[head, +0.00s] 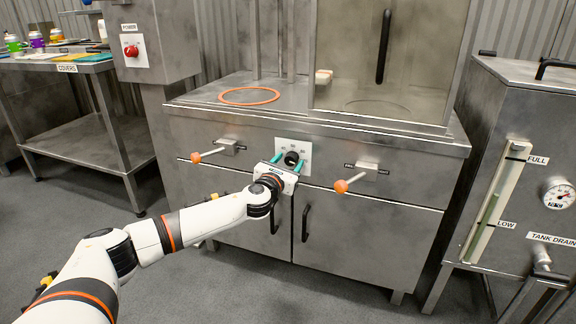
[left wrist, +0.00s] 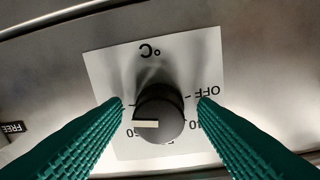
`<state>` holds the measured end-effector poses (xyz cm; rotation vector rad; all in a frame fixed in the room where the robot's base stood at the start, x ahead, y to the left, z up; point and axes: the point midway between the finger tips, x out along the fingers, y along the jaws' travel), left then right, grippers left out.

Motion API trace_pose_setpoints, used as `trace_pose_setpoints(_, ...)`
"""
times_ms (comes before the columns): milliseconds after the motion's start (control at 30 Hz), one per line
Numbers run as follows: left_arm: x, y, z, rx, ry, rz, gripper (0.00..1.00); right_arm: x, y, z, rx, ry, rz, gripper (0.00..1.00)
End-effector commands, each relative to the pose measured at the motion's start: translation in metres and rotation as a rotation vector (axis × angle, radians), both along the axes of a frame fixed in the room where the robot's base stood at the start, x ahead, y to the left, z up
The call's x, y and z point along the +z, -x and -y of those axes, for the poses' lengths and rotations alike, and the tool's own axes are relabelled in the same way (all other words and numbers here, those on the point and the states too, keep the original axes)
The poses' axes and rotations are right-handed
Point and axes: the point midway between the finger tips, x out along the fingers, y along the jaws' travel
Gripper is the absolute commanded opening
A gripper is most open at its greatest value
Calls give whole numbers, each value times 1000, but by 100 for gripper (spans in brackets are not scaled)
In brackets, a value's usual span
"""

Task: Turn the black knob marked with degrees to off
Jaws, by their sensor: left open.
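The black knob (head: 291,158) sits on a white dial plate (head: 307,149) on the front of the steel machine. In the left wrist view the knob (left wrist: 158,115) shows a pale pointer mark towards the left, on the side of the 50 or 60 marking. The plate (left wrist: 205,50) appears upside down, with °C at the top and OFF at the right. My left gripper (head: 284,160) is open, its teal fingers on either side of the knob. In the left wrist view the fingertips (left wrist: 162,101) flank the knob with visible gaps. My right gripper is not in view.
Levers with orange balls stick out left (head: 196,157) and right (head: 342,186) of the dial. Door handles (head: 305,223) are below it. A red power knob (head: 131,51) is on the left cabinet, and a tank with a gauge (head: 559,194) stands at right.

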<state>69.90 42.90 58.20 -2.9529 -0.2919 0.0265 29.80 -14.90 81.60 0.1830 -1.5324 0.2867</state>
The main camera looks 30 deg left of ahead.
Motion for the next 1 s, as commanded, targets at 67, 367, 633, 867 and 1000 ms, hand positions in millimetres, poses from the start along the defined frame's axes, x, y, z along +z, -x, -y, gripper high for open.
trace_pose_setpoints(67, 0, 0, 0, 0, 0, 0, 53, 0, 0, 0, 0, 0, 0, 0)
trace_pose_setpoints(367, 0, 0, 0, 0, 1, 0, 12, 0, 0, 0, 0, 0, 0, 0)
trace_pose_setpoints(633, 0, 1, 0, 0, 22, 4, 9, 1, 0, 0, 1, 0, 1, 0)
trace_pose_setpoints(867, 0, 1, 1, -1, 124, 28, 9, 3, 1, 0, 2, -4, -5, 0)
trace_pose_setpoints(1000, 0, 1, 1, 0, 231, 53, 9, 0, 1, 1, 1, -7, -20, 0)
